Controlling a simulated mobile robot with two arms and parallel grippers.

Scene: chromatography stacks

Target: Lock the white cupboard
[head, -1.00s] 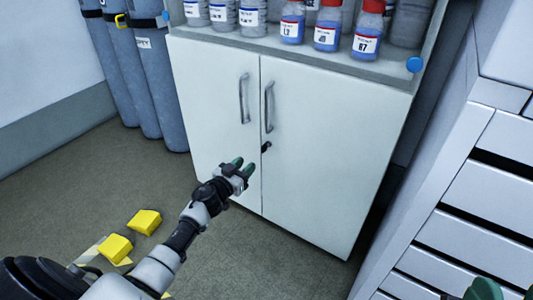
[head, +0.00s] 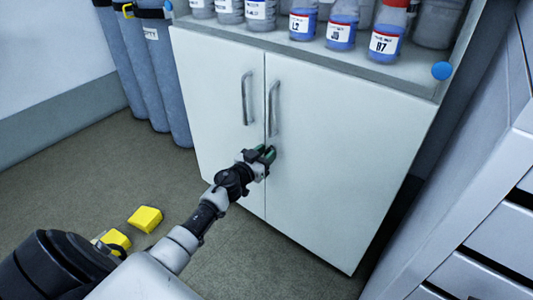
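The white cupboard (head: 335,150) stands ahead with both doors shut and a vertical metal handle on each. My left gripper (head: 267,154) is at the front of the doors, just below the handles, by the inner edge of the right door. Its green fingertips are at the spot of the small dark lock and key, and they hide most of it. I cannot tell whether the fingers are closed on the key or still apart around it. My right gripper does not show clearly.
Bottles with red caps and blue liquid (head: 341,27) stand on the shelf above the doors. Blue-grey gas cylinders (head: 160,70) stand to the left. A white drawer unit (head: 480,235) is close on the right. Yellow blocks (head: 146,218) lie low on the left.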

